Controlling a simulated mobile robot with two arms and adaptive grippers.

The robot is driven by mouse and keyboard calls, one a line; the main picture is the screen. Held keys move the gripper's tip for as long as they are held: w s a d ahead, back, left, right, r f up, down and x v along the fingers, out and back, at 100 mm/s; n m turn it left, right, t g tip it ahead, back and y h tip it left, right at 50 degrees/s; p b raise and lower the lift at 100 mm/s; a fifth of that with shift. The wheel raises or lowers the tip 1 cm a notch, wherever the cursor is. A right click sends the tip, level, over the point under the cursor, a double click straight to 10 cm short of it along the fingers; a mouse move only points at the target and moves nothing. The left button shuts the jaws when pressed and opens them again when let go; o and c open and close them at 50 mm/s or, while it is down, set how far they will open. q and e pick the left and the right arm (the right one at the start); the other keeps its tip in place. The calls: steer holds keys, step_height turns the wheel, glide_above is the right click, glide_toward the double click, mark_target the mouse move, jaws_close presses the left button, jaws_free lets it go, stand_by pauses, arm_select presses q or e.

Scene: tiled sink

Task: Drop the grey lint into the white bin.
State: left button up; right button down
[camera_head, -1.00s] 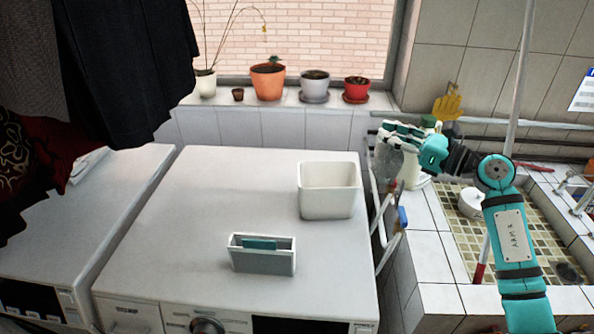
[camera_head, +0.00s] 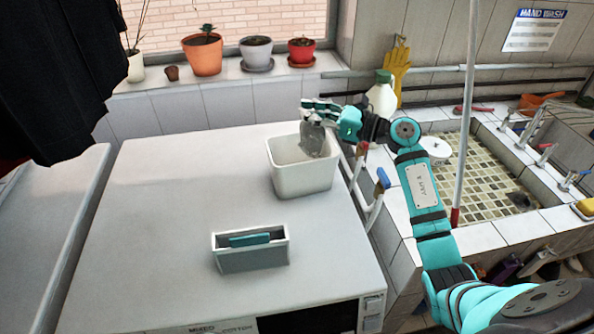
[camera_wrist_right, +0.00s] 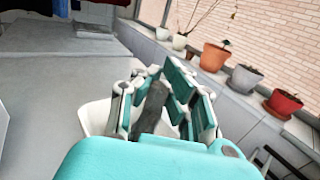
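The white bin (camera_head: 302,180) is an open square tub on the right part of the washing machine's top. My right gripper (camera_head: 318,108) is above its back right rim. The grey lint (camera_head: 314,140) hangs below the fingers, over the bin's opening and partly in front of its back wall. In the right wrist view the lint (camera_wrist_right: 152,108) sits between the fingers of my gripper (camera_wrist_right: 165,95), with the bin (camera_wrist_right: 97,117) behind, partly hidden. My left gripper is not in view.
A narrow grey box (camera_head: 252,257) with a teal piece inside stands nearer the front of the washing machine (camera_head: 150,220). A white bottle with a green cap (camera_head: 382,97) stands behind my right arm. Potted plants line the sill. The tiled sink (camera_head: 480,175) is at the right.

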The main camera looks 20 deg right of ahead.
step_height(320, 180, down, 2)
steer(key=c, duration=1.9)
jaws_free()
steer(key=o, duration=0.4)
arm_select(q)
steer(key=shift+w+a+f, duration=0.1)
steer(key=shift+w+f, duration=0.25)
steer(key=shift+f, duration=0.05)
arm_select(e)
steer(key=shift+o, duration=0.6)
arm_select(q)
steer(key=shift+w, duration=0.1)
arm_select(e)
steer(key=shift+d, duration=0.1)
steer(key=shift+s+d, duration=0.2)
steer(key=shift+s, duration=0.05)
steer(key=v, duration=1.1)
steer(key=shift+s+d, duration=0.1)
steer(key=shift+s, duration=0.1)
